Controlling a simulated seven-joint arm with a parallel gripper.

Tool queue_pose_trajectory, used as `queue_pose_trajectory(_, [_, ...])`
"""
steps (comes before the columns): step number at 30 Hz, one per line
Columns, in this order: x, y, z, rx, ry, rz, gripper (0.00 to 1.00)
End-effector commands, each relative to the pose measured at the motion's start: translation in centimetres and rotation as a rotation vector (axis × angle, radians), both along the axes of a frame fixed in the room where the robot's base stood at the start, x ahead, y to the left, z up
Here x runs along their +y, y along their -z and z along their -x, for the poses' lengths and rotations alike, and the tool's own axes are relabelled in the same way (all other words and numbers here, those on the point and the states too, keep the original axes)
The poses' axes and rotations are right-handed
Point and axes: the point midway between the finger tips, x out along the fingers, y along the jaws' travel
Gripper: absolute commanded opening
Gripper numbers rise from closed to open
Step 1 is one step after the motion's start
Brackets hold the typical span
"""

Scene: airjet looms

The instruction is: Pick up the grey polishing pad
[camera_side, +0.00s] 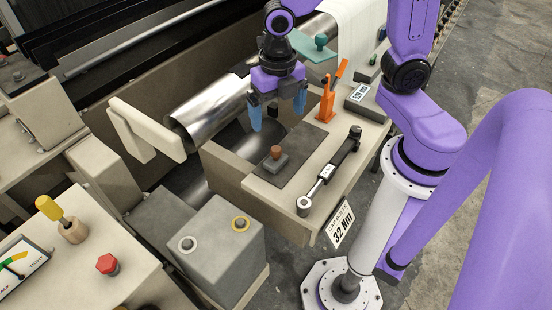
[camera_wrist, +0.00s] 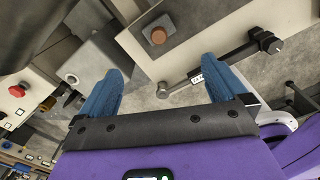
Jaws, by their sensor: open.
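The grey polishing pad (camera_side: 275,165) is a small grey block with a brown knob on top. It sits on a dark grey mat (camera_side: 299,172) on the beige bench. It also shows in the wrist view (camera_wrist: 158,37), near the top centre, beyond the fingertips. My gripper (camera_side: 278,112) has two blue fingers spread apart with nothing between them. It hangs above the bench, higher than the pad and apart from it. In the wrist view the open fingers (camera_wrist: 162,70) point toward the pad's side of the bench.
A torque wrench (camera_side: 328,175) lies to the right of the pad. An orange clamp (camera_side: 326,103) stands behind it, near a teal-handled tool (camera_side: 318,46) and a block marked 120 mm (camera_side: 359,95). A shiny metal roller (camera_side: 212,108) is at the left. A grey box (camera_side: 212,245) stands in front.

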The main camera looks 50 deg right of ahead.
Motion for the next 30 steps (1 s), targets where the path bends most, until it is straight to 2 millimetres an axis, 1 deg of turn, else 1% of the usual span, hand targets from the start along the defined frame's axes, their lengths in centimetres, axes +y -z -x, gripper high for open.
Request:
queue_pose_trajectory(1, [-0.1,0.9,0.1,0.005,0.002,0.004,0.99])
queue_pose_trajectory(6, [-0.1,3.4,0.1,0.005,0.003,0.004,0.99])
queue_pose_trajectory(15, [-0.1,7.4,0.1,0.004,0.003,0.004,0.99])
queue_pose_trajectory(18, [-0.1,8.4,0.0,0.002,0.003,0.002,0.99])
queue_pose_trajectory(22, [-0.1,9.4,0.0,0.002,0.003,0.001,0.99])
queue_pose_trajectory(28, [0.0,10.0,-0.1,0.0,0.003,0.0,0.99])
queue_pose_trajectory(30, [-0.1,10.4,-0.2,0.001,0.003,0.001,0.99])
